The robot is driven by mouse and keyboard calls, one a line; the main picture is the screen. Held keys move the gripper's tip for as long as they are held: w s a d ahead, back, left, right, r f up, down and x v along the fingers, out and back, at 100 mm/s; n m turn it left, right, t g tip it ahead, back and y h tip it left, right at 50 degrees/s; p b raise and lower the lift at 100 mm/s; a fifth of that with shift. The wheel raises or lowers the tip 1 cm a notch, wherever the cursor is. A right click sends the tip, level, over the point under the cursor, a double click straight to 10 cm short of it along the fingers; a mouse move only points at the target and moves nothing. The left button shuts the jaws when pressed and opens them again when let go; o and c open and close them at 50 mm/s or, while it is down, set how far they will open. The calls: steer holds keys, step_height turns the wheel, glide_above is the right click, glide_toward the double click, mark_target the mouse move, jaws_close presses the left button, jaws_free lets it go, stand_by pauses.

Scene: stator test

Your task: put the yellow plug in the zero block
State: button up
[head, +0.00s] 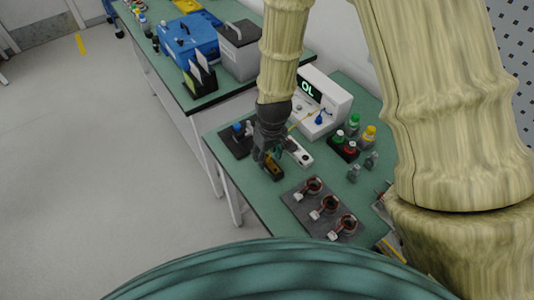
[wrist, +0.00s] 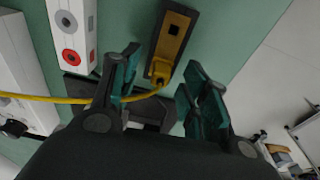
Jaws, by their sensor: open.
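The yellow plug (wrist: 160,70) shows in the wrist view, with a yellow cable running left from it behind my left finger. It is at the near end of a dark block with a yellow top and a dark square opening (wrist: 174,22); I cannot tell how deep it sits. This block, probably the zero block, also shows in the head view (head: 274,172). My gripper (wrist: 161,58) is open, with its fingers on either side of the plug and a visible gap to the right finger. In the head view my gripper (head: 264,155) is just above the block and hides the plug.
A white block with red and grey round sockets (wrist: 72,28) lies beside it, left in the wrist view. The head view shows a white meter reading OL (head: 327,90), a dark tray with several copper-wound stators (head: 296,207), bottles (head: 368,136) and a dark mat (head: 235,147).

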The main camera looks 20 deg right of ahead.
step_height(320, 180, up, 12)
steer(key=s, duration=0.1)
steer(key=shift+s+d, duration=0.2)
steer(key=shift+d, duration=0.05)
stand_by(0.5)
